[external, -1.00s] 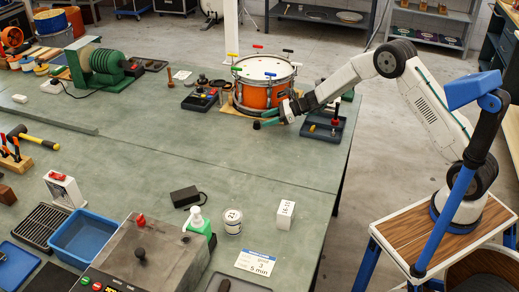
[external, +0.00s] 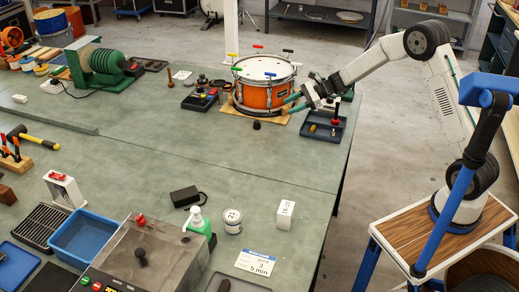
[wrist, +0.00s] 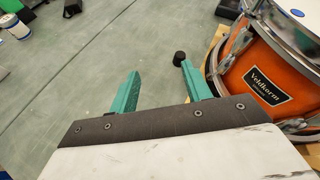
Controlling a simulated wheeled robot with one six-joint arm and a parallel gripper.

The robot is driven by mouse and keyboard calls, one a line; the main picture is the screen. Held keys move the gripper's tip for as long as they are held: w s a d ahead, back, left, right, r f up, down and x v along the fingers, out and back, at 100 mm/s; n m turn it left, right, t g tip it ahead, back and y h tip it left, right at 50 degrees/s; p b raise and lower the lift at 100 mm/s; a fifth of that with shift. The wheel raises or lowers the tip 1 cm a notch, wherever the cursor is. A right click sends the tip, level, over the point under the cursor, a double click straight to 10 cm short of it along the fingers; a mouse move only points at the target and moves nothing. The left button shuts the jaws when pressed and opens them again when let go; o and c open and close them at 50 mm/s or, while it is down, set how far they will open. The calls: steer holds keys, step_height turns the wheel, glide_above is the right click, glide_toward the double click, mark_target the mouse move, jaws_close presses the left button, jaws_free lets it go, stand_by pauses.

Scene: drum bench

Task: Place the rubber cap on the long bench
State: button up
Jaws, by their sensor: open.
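The rubber cap (external: 256,125) is a small dark cylinder standing upright on the green long bench (external: 190,150), just in front of the orange drum. In the wrist view the cap (wrist: 179,58) sits just beyond the tip of the right-hand finger. Whether finger and cap touch is hard to tell there. My gripper (external: 288,103) has green fingers, spread apart and empty, at the right side of the drum. The wrist view shows both fingers of my gripper (wrist: 160,71) with bare bench between them.
The orange drum (external: 258,96) stands on a wooden board close to my gripper. A blue tray (external: 339,128) with small parts lies to its right, and a tool tray (external: 197,103) to the left of the drum. The bench in front of the cap is clear.

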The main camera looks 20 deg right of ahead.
steer(key=s+d+r+n+g+h, duration=0.1)
steer(key=s+d+r+n+h, duration=0.1)
steer(key=s+d+r+n, duration=0.45)
steer(key=s+d+r+n+g+h, duration=0.1)
steer(key=s+r, duration=0.2)
steer(key=s, duration=0.7)
steer(key=s+d+r+n+g+h, duration=0.1)
steer(key=s+d+r+n+h, duration=0.1)
steer(key=s+d+r+n, duration=0.45)
steer(key=s+d+f+n+h, duration=0.1)
steer(key=s+d+h, duration=0.1)
steer(key=s+d, duration=0.2)
steer(key=s+d+f+n+h, duration=0.1)
steer(key=s+d, duration=0.4)
steer(key=s, duration=0.6)
steer(key=s+d+f+n+h, duration=0.1)
steer(key=s+d+n+h, duration=0.2)
steer(key=s, duration=0.5)
steer(key=shift+d+f+h, duration=0.15)
steer(key=shift+d+h, duration=0.55)
steer(key=shift+d, duration=0.2)
